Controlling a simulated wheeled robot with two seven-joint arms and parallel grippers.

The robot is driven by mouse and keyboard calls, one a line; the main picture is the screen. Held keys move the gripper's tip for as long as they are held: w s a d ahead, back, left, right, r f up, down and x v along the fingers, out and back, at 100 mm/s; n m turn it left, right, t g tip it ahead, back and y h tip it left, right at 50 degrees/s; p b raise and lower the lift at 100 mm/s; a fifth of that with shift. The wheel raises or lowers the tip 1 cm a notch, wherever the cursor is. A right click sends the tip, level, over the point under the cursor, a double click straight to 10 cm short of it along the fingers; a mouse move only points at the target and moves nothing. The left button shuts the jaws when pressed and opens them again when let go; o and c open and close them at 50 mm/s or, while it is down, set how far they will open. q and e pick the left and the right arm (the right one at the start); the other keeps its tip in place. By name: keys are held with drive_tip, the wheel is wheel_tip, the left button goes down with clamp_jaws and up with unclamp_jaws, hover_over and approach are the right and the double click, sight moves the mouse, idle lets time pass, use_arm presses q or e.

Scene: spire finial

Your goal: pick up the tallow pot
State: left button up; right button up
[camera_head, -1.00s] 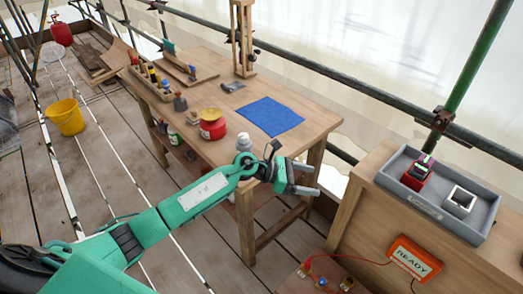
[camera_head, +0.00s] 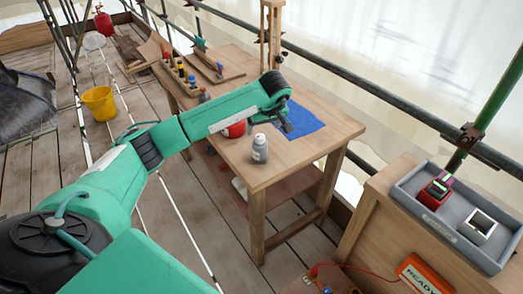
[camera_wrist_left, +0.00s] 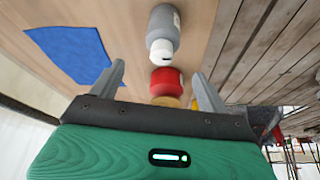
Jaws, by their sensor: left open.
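The tallow pot appears to be the red pot (camera_head: 235,130) with a tan top, on the wooden table, mostly hidden behind my left arm in the head view. In the left wrist view the red pot (camera_wrist_left: 167,80) shows between my fingers, its tan top toward the palm. My left gripper (camera_head: 287,127) is over the table near the blue cloth, right of the pot in the head view. Its fingers (camera_wrist_left: 161,76) are spread with nothing held; I cannot tell how far the pot is from them. My right gripper is not in view.
A grey bottle with a white cap (camera_head: 260,150) stands near the table's front edge, close to the pot. A blue cloth (camera_head: 304,122) lies flat. A rack of small bottles (camera_head: 178,75) is at the far left of the table (camera_head: 300,158). A grey tray (camera_head: 428,222) stands at right.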

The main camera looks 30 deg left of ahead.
sight(261, 137)
use_arm(q)
drive_tip(key=x, duration=0.5)
drive_tip(key=shift+p, duration=0.3)
drive_tip(key=shift+f+p, duration=0.4)
drive_tip(key=shift+f, duration=0.1)
drive_tip(key=p+x, duration=0.1)
drive_tip(key=x, duration=0.2)
drive_tip(key=shift+s+f, duration=0.15)
drive_tip(key=shift+f, duration=0.05)
drive_tip(key=shift+a+f, duration=0.2)
drive_tip(key=shift+f, duration=0.25)
drive_tip(key=c, duration=1.1)
drive_tip(key=shift+c, duration=0.2)
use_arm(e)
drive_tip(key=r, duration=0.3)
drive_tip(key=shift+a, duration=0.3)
use_arm(q)
drive_tip(key=shift+r, duration=0.1)
